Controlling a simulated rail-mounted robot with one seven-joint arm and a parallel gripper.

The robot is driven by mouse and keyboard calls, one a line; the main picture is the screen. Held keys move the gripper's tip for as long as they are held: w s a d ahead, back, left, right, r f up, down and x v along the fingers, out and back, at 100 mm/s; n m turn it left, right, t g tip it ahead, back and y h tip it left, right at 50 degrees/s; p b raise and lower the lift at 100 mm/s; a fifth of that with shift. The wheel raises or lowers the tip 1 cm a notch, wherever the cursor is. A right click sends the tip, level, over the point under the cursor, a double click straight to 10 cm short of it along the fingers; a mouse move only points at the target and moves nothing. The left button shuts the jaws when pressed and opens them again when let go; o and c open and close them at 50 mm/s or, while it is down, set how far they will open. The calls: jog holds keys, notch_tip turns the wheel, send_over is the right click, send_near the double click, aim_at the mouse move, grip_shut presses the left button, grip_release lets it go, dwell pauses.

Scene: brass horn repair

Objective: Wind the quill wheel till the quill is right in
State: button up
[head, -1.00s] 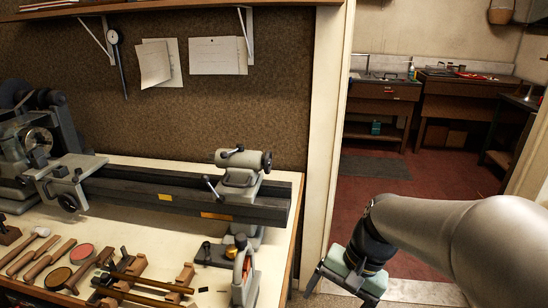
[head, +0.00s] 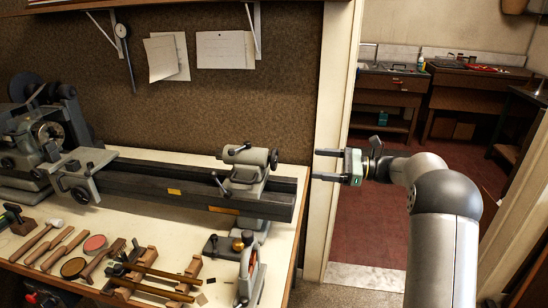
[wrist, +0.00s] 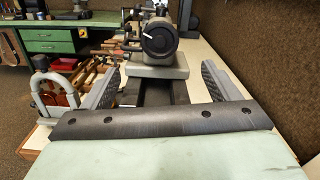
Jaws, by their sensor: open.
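The grey tailstock (head: 246,178) stands at the right end of the lathe bed. Its quill wheel (head: 273,159) is at the right-hand end of its barrel. In the wrist view the quill wheel (wrist: 159,40) is a dark round face with a white mark, seen nearly head-on. My gripper (head: 316,164) is open and empty, pointing left, to the right of the wheel and apart from it. In the wrist view my gripper's fingers (wrist: 162,76) spread wide below and to either side of the wheel. How far the quill sticks out is too small to tell.
The lathe bed (head: 150,188) runs left along the bench. Mallets, brass tubes (head: 160,283) and a grey clamp-like frame (head: 248,275) occupy the bench front. The door frame (head: 338,130) stands just behind my gripper. The wall board (head: 200,110) is behind the lathe.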

aim_at(276, 159)
jog(key=a+p, duration=0.1)
jog(key=a, duration=0.3)
jog(key=w+a+p, duration=0.1)
jog(key=a, duration=0.4)
jog(key=w+a, duration=0.1)
jog(key=a, duration=0.4)
jog(key=shift+p, duration=0.4)
jog(key=c, duration=1)
